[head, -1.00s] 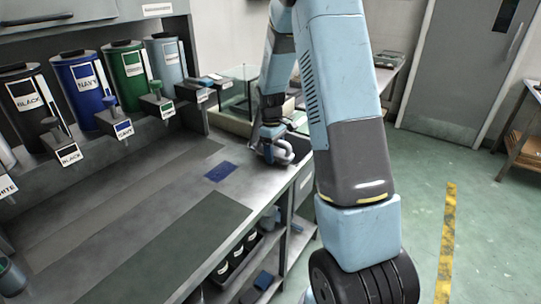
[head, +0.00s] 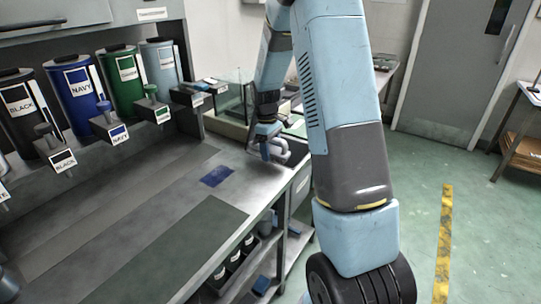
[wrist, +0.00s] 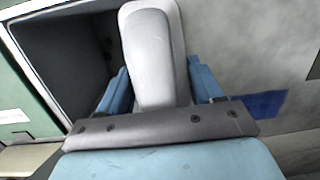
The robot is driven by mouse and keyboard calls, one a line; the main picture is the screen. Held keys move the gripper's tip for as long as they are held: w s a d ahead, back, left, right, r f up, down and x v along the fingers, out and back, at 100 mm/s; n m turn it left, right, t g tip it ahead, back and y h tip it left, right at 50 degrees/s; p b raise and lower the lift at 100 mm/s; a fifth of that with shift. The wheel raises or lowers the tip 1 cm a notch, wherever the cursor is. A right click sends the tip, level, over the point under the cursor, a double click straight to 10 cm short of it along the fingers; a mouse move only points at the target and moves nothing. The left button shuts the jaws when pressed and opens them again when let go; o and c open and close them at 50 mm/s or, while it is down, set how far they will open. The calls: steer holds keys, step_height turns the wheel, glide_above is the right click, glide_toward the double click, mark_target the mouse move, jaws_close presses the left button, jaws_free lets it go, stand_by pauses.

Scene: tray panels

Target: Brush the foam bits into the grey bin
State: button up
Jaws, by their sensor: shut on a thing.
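My gripper (head: 270,145) is low over the right edge of the bench, near its far end. In the wrist view its blue fingers (wrist: 160,80) are shut on a light grey, rounded, long thing (wrist: 150,45), which looks like the brush's handle. A little of this brush also shows beside the fingers in the head view (head: 281,148). Its bristles are hidden. A dark grey open box (wrist: 70,60), which looks like the grey bin, lies left of the brush in the wrist view. I cannot make out any foam bits.
A dark blue patch (head: 217,176) lies flat on the grey bench (head: 160,185). Labelled canisters with dispensers, such as the navy one (head: 78,95), line the back. A glass tank (head: 235,95) stands beyond the bench. The bench's middle is clear.

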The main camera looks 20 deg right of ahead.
steer(key=shift+w+a+r, duration=0.1)
steer(key=shift+w+r, duration=0.05)
steer(key=shift+r, duration=0.65)
steer(key=shift+w+a+r, duration=0.1)
steer(key=shift+r, duration=0.65)
step_height(320, 180, up, 2)
steer(key=shift+d, duration=0.1)
steer(key=shift+c, duration=1.4)
steer(key=shift+r, duration=0.85)
